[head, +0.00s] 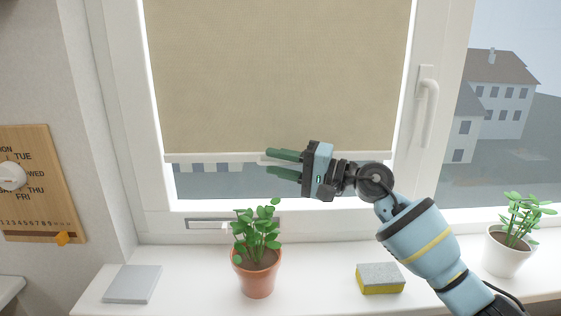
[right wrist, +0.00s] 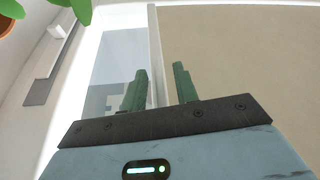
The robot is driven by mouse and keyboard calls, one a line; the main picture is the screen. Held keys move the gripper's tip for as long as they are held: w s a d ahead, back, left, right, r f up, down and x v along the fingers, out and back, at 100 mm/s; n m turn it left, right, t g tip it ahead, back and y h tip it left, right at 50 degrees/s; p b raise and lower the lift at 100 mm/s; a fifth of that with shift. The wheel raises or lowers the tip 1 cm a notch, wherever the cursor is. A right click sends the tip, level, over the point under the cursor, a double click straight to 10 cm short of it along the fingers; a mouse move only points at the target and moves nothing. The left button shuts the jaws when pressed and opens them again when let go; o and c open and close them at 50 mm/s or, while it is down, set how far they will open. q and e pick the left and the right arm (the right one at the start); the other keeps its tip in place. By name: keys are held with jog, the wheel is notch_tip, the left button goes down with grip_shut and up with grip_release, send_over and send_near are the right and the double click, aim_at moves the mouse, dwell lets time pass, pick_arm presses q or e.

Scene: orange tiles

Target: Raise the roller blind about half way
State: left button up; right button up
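The beige roller blind (head: 275,75) hangs down over most of the window pane, and its pale bottom bar (head: 215,157) is a little above the lower frame. A strip of glass shows below the bar. My right gripper (head: 268,161) is open at the bar's middle, with one green finger at bar height and one below. In the right wrist view the bar (right wrist: 154,50) runs between the two open fingers (right wrist: 160,75), with gaps visible beside it. I cannot tell whether either finger touches it. My left gripper is not in view.
A potted plant (head: 257,270) stands on the sill below my gripper. A sponge (head: 380,278), a grey tile (head: 133,284) and a white-potted plant (head: 509,250) are also on the sill. The window handle (head: 428,105) is on the right frame. A wooden calendar (head: 40,180) hangs left.

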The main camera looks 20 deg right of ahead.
jog(key=c, duration=0.5)
grip_shut()
jog(key=shift+r, duration=0.1)
